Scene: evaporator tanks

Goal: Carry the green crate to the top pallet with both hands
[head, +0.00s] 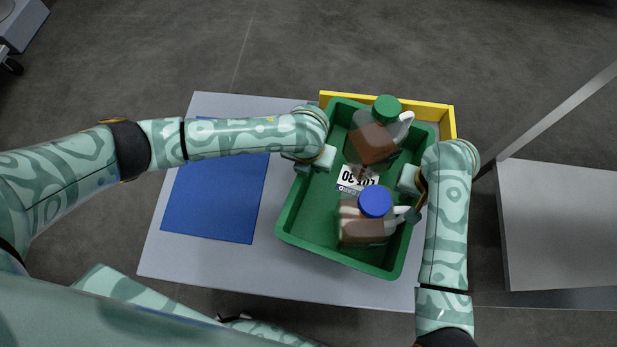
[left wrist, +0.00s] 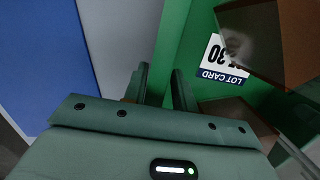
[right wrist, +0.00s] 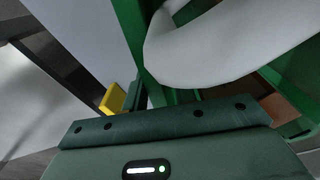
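The green crate (head: 333,250) is over the grey table, partly covering the yellow corner guide; I cannot tell whether it touches the table. It holds a green-capped jug (head: 374,138), a blue-capped jug (head: 362,228) and a white lot card (head: 356,180). My left gripper (head: 318,160) is at the left wall; in the left wrist view its fingers (left wrist: 160,88) stand close on both sides of that wall. My right gripper (head: 409,184) is at the right wall, its fingers (right wrist: 153,97) close about the wall beside a white jug handle (right wrist: 220,45).
The yellow guide (head: 450,122) runs along the crate's back and right. A blue mat (head: 212,205) lies on the grey table (head: 180,262) at left. At right, past a gap, stands a light grey surface (head: 560,220) with a slanting metal post (head: 555,115) nearby.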

